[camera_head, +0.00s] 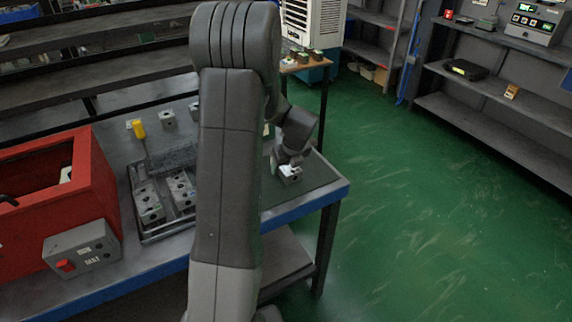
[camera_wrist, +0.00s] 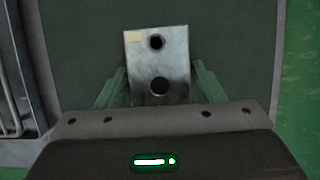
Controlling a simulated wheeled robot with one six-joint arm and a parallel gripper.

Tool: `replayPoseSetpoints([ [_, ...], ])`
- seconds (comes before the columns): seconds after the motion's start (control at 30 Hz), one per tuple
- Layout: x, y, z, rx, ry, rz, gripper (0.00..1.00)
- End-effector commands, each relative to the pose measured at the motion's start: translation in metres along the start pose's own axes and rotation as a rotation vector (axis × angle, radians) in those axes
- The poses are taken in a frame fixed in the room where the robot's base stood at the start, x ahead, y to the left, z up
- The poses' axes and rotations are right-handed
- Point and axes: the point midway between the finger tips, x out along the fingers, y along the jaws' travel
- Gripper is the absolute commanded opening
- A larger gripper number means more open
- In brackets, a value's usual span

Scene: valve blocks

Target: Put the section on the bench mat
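The section is a grey metal block (camera_wrist: 158,62) with two dark holes and a small tan label at one corner. It also shows in the head view (camera_head: 290,174) at the end of my arm, near the right end of the bench. My gripper (camera_wrist: 160,88) has one finger close against each side of the block and appears shut on it. The dark green bench mat (camera_wrist: 235,60) lies beneath the block in the wrist view. Part of the mat (camera_head: 318,174) shows in the head view, the rest behind my arm. Whether the block touches the mat cannot be told.
A dark tray (camera_head: 168,231) with several metal blocks stands left of my arm. Further left are a red bin (camera_head: 98,185) and a grey box with a red button (camera_head: 85,250). A yellow-topped item (camera_head: 139,129) and loose blocks stand behind. The bench edge (camera_head: 310,207) is close.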

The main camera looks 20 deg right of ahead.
Motion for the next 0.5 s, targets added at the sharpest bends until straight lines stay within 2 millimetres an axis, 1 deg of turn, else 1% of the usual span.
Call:
replayPoseSetpoints([
  [0.03,0.0,0.0,0.0,0.0,0.0,0.001,0.72],
  [0.07,0.0,0.0,0.0,0.0,0.0,0.001,0.74],
  [0.33,-0.001,0.0,0.0,0.0,0.0,0.001,0.74],
  [0.43,-0.007,0.0,0.002,0.0,-0.001,0.0,0.74],
  [0.5,-0.016,0.0,0.002,0.001,-0.002,-0.001,0.74],
])
